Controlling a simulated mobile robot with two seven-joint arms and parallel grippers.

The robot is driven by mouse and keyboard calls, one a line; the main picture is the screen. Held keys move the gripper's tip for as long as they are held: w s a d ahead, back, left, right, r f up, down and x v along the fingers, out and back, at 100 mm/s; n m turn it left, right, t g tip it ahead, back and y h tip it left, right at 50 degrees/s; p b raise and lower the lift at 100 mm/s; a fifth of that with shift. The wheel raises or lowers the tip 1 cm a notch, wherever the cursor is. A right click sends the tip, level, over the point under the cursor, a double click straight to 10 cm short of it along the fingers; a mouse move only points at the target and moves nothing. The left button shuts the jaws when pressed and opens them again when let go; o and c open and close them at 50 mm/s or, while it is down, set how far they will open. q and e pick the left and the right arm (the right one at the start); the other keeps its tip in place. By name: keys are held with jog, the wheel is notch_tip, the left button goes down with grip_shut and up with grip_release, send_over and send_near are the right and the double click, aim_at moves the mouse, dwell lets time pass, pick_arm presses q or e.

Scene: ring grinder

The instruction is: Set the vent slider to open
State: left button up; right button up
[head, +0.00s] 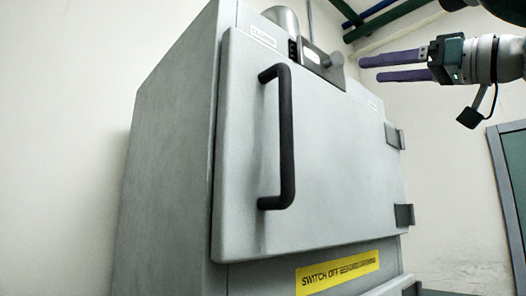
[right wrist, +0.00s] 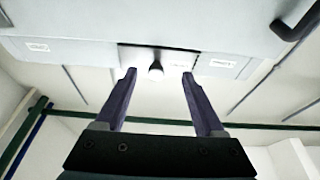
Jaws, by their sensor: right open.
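A grey cabinet (head: 330,150) stands in the middle of the head view. On its upper front edge is a small grey plate with a knob (head: 337,59), which looks like the vent slider. In the right wrist view a rounded knob (right wrist: 156,70) on a pale strip shows between my fingertips. My right gripper (head: 369,69) has purple fingers, open and empty, pointing left towards the knob, with a visible gap in the head view. In the right wrist view the open gripper (right wrist: 160,73) frames the knob; I cannot tell the depth. My left gripper is not in view.
The cabinet door has a black bar handle (head: 283,137) and hinges (head: 404,214) on its right. A yellow warning label (head: 337,271) is below. A metal cylinder (head: 283,19) rises behind the top edge. Free air lies right of the cabinet, below my right arm.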

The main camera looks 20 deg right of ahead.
aim_at(341, 59)
jog(key=shift+t, duration=0.6)
jog(key=w+r+p, duration=0.2)
jog(key=p, duration=0.1)
jog(key=w+a+r+p, duration=0.1)
jog(key=w+r+p, duration=0.1)
jog(key=p, duration=0.1)
jog(key=w+a+r+p, duration=0.1)
jog(key=w+r+p, duration=0.1)
jog(key=p, duration=0.1)
jog(key=shift+w+a+r, duration=0.1)
jog(key=shift+w+r, duration=0.1)
jog(key=shift+w+a, duration=0.1)
jog(key=shift+w, duration=0.2)
jog(key=shift+f, duration=0.1)
jog(key=c, duration=0.9)
grip_shut()
